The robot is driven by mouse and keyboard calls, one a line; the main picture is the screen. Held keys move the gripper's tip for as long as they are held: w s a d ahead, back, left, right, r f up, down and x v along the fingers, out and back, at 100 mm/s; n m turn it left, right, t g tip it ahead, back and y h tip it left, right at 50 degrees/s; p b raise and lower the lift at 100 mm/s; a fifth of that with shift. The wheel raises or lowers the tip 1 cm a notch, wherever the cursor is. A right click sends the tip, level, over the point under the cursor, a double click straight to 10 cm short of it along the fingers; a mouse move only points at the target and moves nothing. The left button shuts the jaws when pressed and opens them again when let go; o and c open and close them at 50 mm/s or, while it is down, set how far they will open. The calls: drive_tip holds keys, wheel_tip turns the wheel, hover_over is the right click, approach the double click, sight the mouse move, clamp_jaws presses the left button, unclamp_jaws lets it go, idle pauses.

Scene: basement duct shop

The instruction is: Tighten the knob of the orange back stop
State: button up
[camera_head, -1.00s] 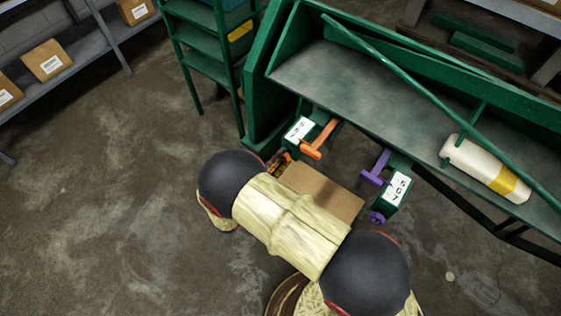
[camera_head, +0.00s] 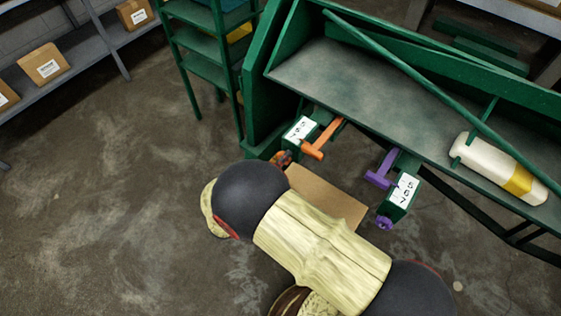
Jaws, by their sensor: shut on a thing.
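The orange back stop (camera_head: 316,149) sits at the left of the green bench's front edge, its orange bar joined to a green block with a white number label (camera_head: 300,129). Its knob (camera_head: 285,159) shows as a small orange patch at the block's near end. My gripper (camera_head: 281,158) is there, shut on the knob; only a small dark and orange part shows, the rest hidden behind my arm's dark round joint. How the fingers sit on the knob cannot be seen.
A purple back stop (camera_head: 381,172) with a purple knob (camera_head: 384,222) is to the right. A brown panel (camera_head: 325,197) lies between the stops. A white bottle with a yellow band (camera_head: 495,168) lies on the green bench (camera_head: 370,88). A green rack (camera_head: 205,70) stands left; the left floor is clear.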

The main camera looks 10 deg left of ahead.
drive_tip(key=shift+f, duration=0.15)
drive_tip(key=o, duration=1.1)
drive_tip(key=shift+o, duration=0.2)
drive_tip(key=v, duration=1.2)
